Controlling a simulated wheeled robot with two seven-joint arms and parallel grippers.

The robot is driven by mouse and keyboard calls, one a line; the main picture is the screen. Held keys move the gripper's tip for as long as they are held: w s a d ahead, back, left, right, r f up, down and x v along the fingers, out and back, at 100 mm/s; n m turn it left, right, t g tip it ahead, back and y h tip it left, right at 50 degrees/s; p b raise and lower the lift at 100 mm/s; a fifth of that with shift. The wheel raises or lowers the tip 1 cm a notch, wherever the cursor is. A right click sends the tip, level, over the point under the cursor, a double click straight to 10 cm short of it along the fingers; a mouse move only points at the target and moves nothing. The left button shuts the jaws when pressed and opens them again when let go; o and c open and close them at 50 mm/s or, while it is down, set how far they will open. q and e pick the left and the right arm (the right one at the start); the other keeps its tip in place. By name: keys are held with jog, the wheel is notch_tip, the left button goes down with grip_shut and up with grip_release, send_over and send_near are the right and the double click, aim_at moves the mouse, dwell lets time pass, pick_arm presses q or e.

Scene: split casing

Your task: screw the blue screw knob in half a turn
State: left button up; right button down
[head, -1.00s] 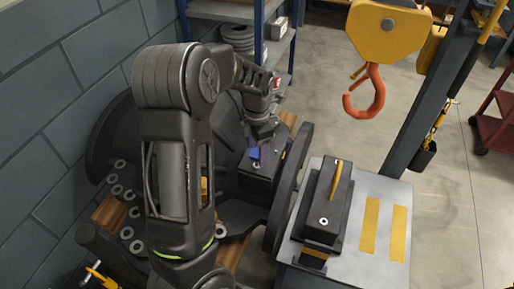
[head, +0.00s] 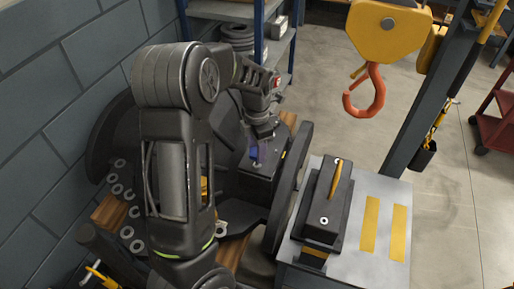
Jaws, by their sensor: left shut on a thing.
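The blue screw knob (head: 254,153) is small and sits on top of the dark split casing (head: 240,180), in the middle of the head view. My left gripper (head: 259,141) reaches down over the knob from above and is shut on it. The fingertips are small and dark here, and they hide part of the knob. My left arm fills the left half of the view and covers much of the casing. My right gripper is not in view.
A grey stand with yellow stripes (head: 397,232) bears a dark block with a yellow handle (head: 334,180) to the right of the casing. An orange hook (head: 366,95) hangs above it. A shelf (head: 275,58) stands behind; a brick wall (head: 60,90) lies to the left.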

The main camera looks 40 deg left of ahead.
pick_arm(q)
jog(key=shift+m, duration=0.5)
jog(key=m, duration=0.3)
jog(key=shift+b, duration=0.35)
jog(key=m, duration=0.4)
jog(key=shift+m+b, duration=0.35)
jog(key=shift+m, duration=0.05)
jog(key=m, duration=0.4)
jog(key=shift+m+b, duration=0.3)
jog(key=shift+b, duration=0.05)
jog(key=m, duration=0.4)
jog(key=shift+m+b, duration=0.3)
jog(key=shift+b, duration=0.1)
jog(key=m, duration=0.4)
jog(key=shift+b, duration=0.4)
jog(key=m, duration=0.5)
jog(key=shift+b, duration=0.3)
jog(key=m, duration=0.4)
jog(key=shift+m, duration=0.3)
jog(key=shift+r+m+b, duration=0.1)
jog(key=shift+m+b, duration=0.2)
jog(key=shift+m, duration=1.5)
